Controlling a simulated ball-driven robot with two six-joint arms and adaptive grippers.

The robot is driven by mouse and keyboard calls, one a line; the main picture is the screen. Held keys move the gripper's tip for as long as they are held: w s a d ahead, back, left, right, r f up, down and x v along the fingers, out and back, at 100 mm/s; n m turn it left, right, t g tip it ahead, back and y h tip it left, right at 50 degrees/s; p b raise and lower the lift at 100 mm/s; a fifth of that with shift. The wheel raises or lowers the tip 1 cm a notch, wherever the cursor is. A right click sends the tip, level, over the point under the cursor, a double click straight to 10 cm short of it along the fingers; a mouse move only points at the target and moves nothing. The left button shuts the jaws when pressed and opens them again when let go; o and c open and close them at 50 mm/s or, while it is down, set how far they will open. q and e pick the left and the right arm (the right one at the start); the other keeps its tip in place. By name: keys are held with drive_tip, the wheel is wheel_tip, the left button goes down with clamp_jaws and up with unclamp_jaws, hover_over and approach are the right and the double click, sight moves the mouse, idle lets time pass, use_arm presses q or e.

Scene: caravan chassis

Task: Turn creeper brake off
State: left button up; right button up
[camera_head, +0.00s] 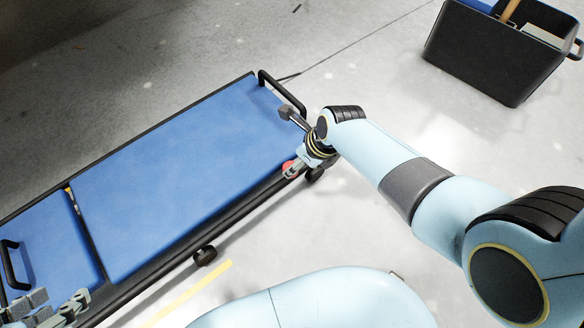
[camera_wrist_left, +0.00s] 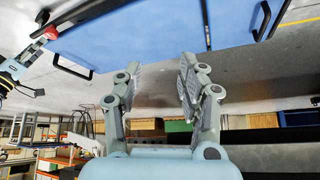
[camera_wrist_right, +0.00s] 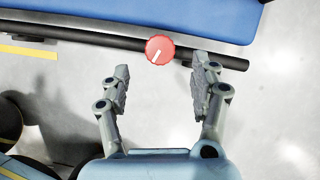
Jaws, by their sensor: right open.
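The creeper (camera_head: 180,170) is a long blue padded board with a black frame, running diagonally across the head view. Its red round brake knob (camera_wrist_right: 159,50) shows a white line slanting to the lower left in the right wrist view. In the head view the knob (camera_head: 289,168) is partly hidden by my right gripper (camera_head: 291,141). In the right wrist view the right gripper (camera_wrist_right: 160,72) is open and empty, with the knob just beyond and between its fingertips. My left gripper (camera_head: 56,308) is open and empty by the creeper's lower-left end; its fingers (camera_wrist_left: 160,72) are apart.
A black handle (camera_head: 281,92) stands at the creeper's upper end and another (camera_head: 12,265) at its lower left. A caster (camera_head: 205,256) shows below the side rail. A black tool bin (camera_head: 490,60) stands upper right. Shelving (camera_wrist_left: 60,150) shows in the left wrist view.

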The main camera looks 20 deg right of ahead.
drive_tip(key=b+x, duration=0.2)
drive_tip(key=x, duration=0.1)
drive_tip(key=shift+s+f, duration=0.1)
drive_tip(key=shift+f, duration=0.15)
drive_tip(key=shift+w+a+f+b, duration=0.15)
drive_tip(key=shift+w+f+b, duration=0.1)
drive_tip(key=shift+f+b, duration=0.35)
drive_tip(key=shift+w+a+f+b, duration=0.1)
drive_tip(key=shift+w+f+b, duration=0.05)
drive_tip(key=shift+f+b, duration=0.2)
use_arm(q)
drive_tip(key=f+t, duration=0.1)
drive_tip(key=t, duration=0.1)
drive_tip(key=f+t, duration=0.1)
drive_tip(key=t, duration=0.1)
drive_tip(key=f+t, duration=0.1)
drive_tip(key=shift+s+d+f+t, duration=0.15)
drive_tip(key=shift+s+d+t, duration=0.2)
drive_tip(key=shift+s+t, duration=0.05)
use_arm(e)
drive_tip(key=shift+w+f, duration=0.15)
drive_tip(key=shift+c, duration=0.3)
